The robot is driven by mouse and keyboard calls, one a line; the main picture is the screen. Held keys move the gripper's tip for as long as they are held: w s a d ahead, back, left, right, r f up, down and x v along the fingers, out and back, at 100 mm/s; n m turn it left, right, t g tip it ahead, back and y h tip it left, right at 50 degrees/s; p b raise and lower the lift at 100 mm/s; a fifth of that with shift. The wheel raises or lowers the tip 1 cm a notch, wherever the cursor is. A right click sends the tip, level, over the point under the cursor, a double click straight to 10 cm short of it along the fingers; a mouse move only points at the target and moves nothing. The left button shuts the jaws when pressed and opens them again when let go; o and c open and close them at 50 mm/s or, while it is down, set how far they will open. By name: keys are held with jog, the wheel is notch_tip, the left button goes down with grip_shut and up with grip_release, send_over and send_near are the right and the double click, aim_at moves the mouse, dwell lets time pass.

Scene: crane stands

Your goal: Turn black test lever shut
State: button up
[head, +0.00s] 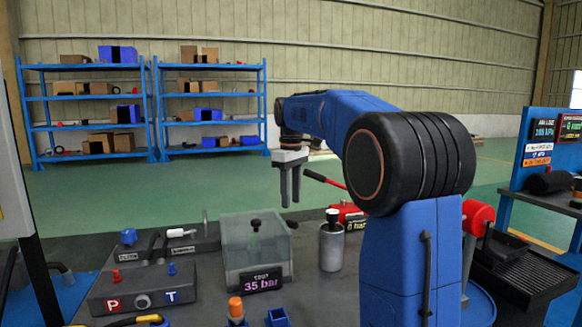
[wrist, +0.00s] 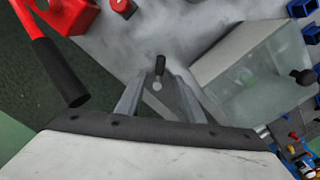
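The test box (head: 255,262), a clear-topped block with a "TEST 35 bar" display, stands on the bench. A small black-tipped lever (head: 292,224) sticks out at its upper right side, and a black knob (head: 256,225) stands on its top. My gripper (head: 290,200) points down above and behind the box, open and empty. In the wrist view a short black handle (wrist: 160,65) with a pale round spot shows between the fingertips. I cannot tell whether it is the same lever. The fingers appear apart from it. The box (wrist: 255,75) is to its right there.
A grey cylinder with a black cap (head: 332,245) stands right of the box. A red pump (head: 348,214) with a long red, black-gripped handle (head: 325,180) is behind it, near my gripper. A panel marked P and T (head: 140,290) sits front left. Blue bins (head: 278,318) are in front.

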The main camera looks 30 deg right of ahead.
notch_tip(320, 180, up, 10)
jog(key=shift+r, duration=0.2)
